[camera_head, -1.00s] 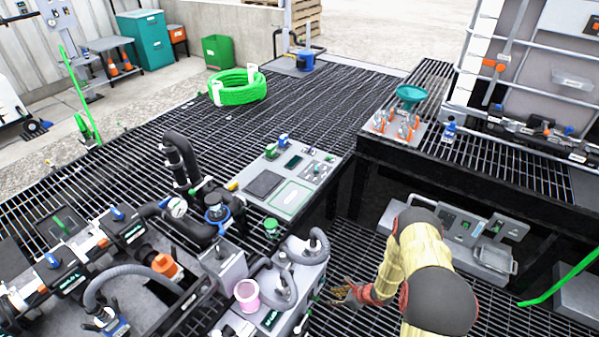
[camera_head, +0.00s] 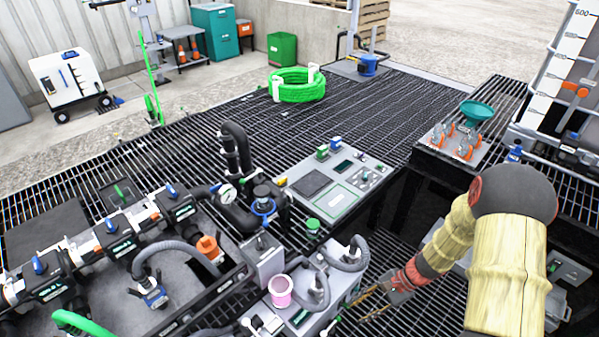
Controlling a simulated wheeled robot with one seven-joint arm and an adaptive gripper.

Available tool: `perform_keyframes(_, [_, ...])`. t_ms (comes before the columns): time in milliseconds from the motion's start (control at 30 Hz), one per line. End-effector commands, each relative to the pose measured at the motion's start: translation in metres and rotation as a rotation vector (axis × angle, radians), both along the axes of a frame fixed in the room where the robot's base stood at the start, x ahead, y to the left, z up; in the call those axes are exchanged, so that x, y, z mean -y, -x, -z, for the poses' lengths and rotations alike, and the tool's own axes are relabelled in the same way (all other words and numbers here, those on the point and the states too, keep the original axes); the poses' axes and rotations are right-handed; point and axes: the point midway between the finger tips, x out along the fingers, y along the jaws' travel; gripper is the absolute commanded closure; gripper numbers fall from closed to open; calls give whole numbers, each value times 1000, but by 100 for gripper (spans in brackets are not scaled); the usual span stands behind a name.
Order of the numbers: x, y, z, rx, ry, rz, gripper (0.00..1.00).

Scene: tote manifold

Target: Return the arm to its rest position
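My gripper (camera_head: 364,305) is at the lower middle right of the head view, at the end of my yellow-sleeved arm (camera_head: 505,265) with its dark joint and red wrist. Its thin brown fingers point left and stand apart, with nothing visible between them. It is over the dark grating, just right of the grey pump block (camera_head: 318,308) with grey hoses. I cannot tell its exact height or whether a fingertip touches the block.
A pink cup (camera_head: 280,292) stands on the pump block. A control panel (camera_head: 335,190) lies behind it. The black manifold (camera_head: 120,240) fills the left. A raised bench with a green funnel (camera_head: 477,112) stands right, partly behind my arm. Open grating (camera_head: 400,95) lies at the back.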

Motion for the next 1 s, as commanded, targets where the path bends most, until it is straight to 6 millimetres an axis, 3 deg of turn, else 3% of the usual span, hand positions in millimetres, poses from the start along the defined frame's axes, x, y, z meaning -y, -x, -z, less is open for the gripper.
perform_keyframes(33, [0, 4, -26, 36, 25, -73, 67])
perform_keyframes(100, [2, 13, -56, 75, 60, -169, 67])
perform_keyframes(400, [12, 54, -167, 242, 249, -530, 67])
perform_keyframes(700, [23, 94, -257, 424, 476, -791, 67])
perform_keyframes(1000, [19, 123, -337, 665, 695, -913, 67])
